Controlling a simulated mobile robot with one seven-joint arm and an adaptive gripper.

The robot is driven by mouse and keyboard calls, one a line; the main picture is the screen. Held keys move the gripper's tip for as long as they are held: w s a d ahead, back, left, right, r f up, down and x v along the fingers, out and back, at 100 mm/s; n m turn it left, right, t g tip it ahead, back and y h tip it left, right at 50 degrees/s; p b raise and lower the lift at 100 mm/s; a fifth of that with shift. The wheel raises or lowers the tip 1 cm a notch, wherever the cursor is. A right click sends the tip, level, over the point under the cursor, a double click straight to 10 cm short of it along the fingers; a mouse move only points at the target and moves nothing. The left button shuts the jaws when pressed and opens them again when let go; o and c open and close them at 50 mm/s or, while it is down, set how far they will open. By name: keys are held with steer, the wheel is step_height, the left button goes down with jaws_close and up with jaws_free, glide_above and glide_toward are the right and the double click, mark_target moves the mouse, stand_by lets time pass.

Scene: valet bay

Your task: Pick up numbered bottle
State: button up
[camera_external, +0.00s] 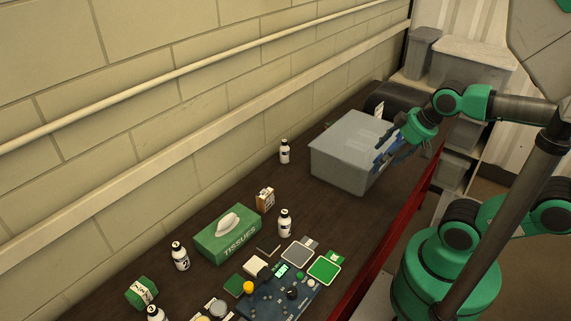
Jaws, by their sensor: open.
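One bottle (285,151) stands by the wall, left of the grey bin. Another bottle (285,223) stands right of the tissue box. A third bottle (181,256) stands left of the tissue box, and one more bottle (156,314) is cut off at the bottom edge. The numbers are too small to read surely. My gripper (381,160) is open at the right side of the grey bin, apart from all these bottles. Its fingertips are partly hard to make out.
A grey lidded bin (345,150) stands on the bench (240,181). A green tissue box (228,234), a small brown box (265,198), a green block (142,292) and a blue circuit board (275,301) lie nearer. The bench between bin and tissue box is mostly clear.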

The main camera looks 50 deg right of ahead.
steer(key=n+g+p, duration=0.6)
steer(key=n+p, duration=0.1)
steer(key=p, duration=0.7)
glide_above(285, 212)
step_height(285, 212, down, 11)
steer(key=shift+d+f, duration=0.15)
steer(key=shift+f, duration=0.05)
steer(key=shift+a+f, duration=0.35)
steer(key=shift+f, duration=0.05)
steer(key=shift+f, duration=0.15)
steer(key=shift+f+b, duration=0.4)
steer(key=shift+f, duration=3.75)
steer(key=shift+d+f, duration=0.1)
